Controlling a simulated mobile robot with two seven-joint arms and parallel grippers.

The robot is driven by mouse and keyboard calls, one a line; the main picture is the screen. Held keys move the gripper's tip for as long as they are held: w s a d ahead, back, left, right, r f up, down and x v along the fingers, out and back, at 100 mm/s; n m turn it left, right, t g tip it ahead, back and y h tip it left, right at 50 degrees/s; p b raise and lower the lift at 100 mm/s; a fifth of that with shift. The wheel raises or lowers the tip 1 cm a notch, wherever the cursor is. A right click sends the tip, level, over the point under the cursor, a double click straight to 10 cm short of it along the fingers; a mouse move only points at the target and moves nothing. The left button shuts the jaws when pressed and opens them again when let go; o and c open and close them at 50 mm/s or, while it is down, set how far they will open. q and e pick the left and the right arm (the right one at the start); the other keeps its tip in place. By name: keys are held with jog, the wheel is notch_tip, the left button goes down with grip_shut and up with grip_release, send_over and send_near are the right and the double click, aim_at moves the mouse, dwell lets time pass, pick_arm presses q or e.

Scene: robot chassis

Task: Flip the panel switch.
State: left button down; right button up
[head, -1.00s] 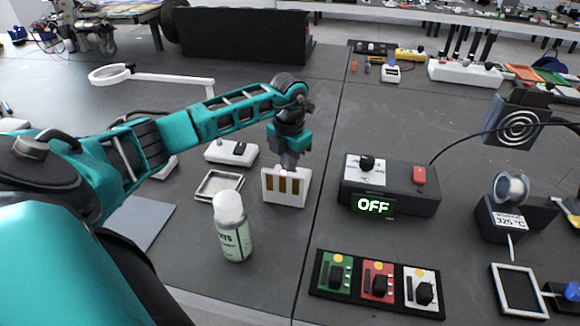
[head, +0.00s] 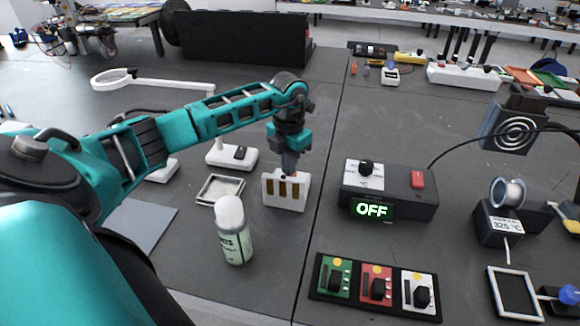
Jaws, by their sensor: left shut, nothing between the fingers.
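A white block with several brown strips (head: 285,204) stands left of the box. My left gripper (head: 289,172) is shut and empty, pointing down at the top edge of this white block. I cannot tell whether its tips touch the block. The gripper is left of the control box and apart from it. My right gripper is not in view.
A spray can (head: 234,243) stands left of the white block, near a small tray (head: 220,190). A panel of green, red and white modules (head: 377,287) lies in front of the control box.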

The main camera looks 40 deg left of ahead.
pick_arm(q)
notch_tip(320, 180, up, 5)
jog(key=p, duration=0.3)
jog(key=shift+f, duration=0.2)
dwell(0.4)
